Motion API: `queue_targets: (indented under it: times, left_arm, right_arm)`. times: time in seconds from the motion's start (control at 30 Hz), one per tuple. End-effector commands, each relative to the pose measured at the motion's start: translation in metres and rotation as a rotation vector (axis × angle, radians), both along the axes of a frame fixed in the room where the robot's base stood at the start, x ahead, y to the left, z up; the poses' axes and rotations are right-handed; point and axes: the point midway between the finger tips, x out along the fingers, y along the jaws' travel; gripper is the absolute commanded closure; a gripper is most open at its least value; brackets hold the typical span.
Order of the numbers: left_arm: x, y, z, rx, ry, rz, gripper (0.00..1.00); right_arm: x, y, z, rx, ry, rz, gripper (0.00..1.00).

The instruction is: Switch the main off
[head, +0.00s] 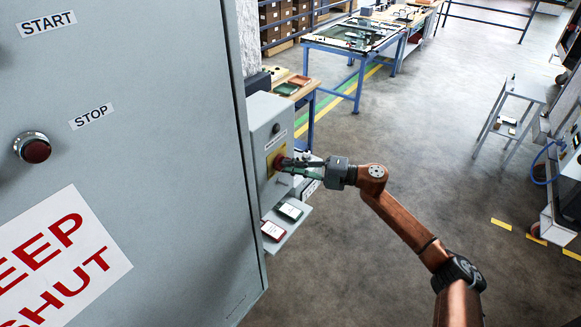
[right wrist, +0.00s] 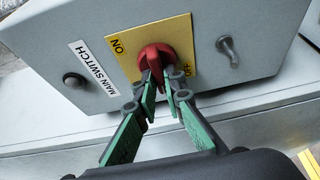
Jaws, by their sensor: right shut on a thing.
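The main switch is a red rotary knob (right wrist: 154,53) on a yellow plate (right wrist: 122,48) marked ON at upper left, with a partly hidden OFF at lower right. A white MAIN SWITCH label (right wrist: 93,66) is beside the plate. The knob (head: 279,161) also shows in the head view, on the side of a grey box (head: 264,112). My right gripper (right wrist: 161,80) has its green-padded fingers closed on the knob's handle; in the head view the gripper (head: 288,165) reaches it from the right. The fingers hide part of the handle, so its exact angle is unclear. My left gripper is not in view.
A large grey cabinet door (head: 150,150) with START and STOP labels fills the left. A small shelf (head: 290,228) with a green and a red card juts out below the box. A metal latch (right wrist: 228,50) and a dark button (right wrist: 73,80) flank the plate. Open floor (head: 430,130) lies right.

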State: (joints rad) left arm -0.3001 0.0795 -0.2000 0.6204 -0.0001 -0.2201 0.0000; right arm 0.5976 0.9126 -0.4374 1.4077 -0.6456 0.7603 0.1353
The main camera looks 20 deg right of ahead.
Motion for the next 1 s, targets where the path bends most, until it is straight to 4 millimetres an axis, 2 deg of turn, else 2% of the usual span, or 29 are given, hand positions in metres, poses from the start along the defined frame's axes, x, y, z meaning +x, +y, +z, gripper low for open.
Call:
queue_targets:
  times: [0.03,0.07,0.3,0.67,0.77,1.0]
  left_arm:
    - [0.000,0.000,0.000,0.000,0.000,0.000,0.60]
    - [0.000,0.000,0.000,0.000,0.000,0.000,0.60]
    - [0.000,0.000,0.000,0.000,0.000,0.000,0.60]
    - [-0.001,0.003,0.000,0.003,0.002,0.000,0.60]
    - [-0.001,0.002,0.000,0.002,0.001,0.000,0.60]
    - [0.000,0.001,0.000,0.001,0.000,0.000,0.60]
  right_arm:
    - [0.000,0.000,-0.001,-0.003,-0.001,-0.001,1.00]
    - [0.000,0.000,-0.001,-0.003,-0.001,-0.001,0.89]
    - [0.000,0.000,-0.001,-0.001,0.000,0.000,0.73]
    - [-0.003,-0.006,-0.001,0.000,0.001,-0.001,0.73]
    - [-0.009,-0.018,-0.001,-0.002,0.001,-0.004,0.73]
    - [-0.034,-0.062,-0.001,-0.002,0.003,-0.004,0.73]
